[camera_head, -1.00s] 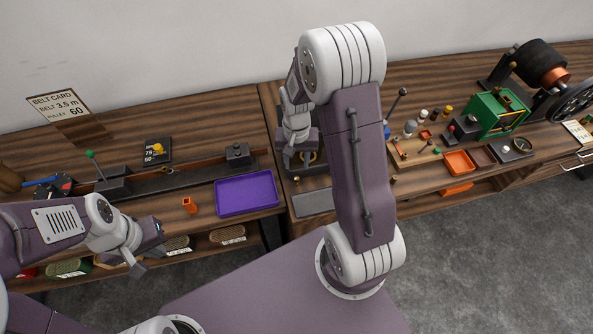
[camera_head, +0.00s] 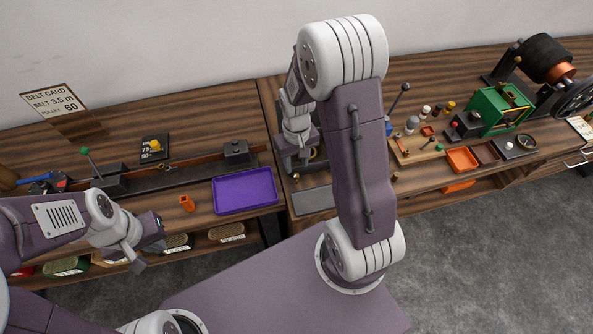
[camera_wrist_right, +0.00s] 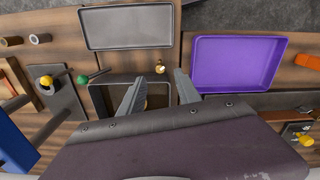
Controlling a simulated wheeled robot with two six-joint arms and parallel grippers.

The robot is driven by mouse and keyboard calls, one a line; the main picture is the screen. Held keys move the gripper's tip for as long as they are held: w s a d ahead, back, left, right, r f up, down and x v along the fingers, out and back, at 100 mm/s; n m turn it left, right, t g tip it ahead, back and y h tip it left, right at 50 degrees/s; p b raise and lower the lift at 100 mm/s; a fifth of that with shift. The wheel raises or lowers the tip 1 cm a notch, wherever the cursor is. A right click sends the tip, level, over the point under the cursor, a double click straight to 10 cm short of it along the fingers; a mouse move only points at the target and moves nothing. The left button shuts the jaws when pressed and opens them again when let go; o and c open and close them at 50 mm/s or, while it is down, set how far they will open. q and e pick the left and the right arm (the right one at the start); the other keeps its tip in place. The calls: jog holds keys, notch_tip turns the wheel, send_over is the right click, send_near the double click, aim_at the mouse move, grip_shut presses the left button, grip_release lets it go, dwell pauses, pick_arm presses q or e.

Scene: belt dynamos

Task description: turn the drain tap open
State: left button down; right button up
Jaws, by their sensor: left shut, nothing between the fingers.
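A small brass fitting, which looks like the drain tap (camera_wrist_right: 160,68), sticks out from the rim of a dark open box (camera_wrist_right: 103,97) in the right wrist view. It also shows small in the head view (camera_head: 295,175), by the front of the box. My right gripper (camera_wrist_right: 158,78) is open, with its two fingers apart over the box and the fitting just beyond and between their tips. No contact is visible. In the head view my right gripper (camera_head: 303,158) is partly hidden by its own arm. My left gripper (camera_head: 150,254) is shut and empty, low at the left bench's front.
A purple tray (camera_head: 245,191) and an orange piece (camera_head: 187,203) lie on the left bench. A grey tray (camera_wrist_right: 127,25) lies before the box. A green-knobbed lever (camera_wrist_right: 90,77) stands close beside it. A green machine (camera_head: 500,110) stands on the right bench.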

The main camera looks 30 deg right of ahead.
aim_at(296, 175)
notch_tip(296, 175, down, 6)
jog(key=shift+w+f, duration=0.1)
jog(key=shift+w, duration=0.05)
jog(key=shift+c, duration=1.2)
grip_shut()
jog(key=shift+m, duration=0.3)
jog(key=m, duration=0.3)
jog(key=shift+p, duration=0.35)
jog(key=shift+m, duration=1.9)
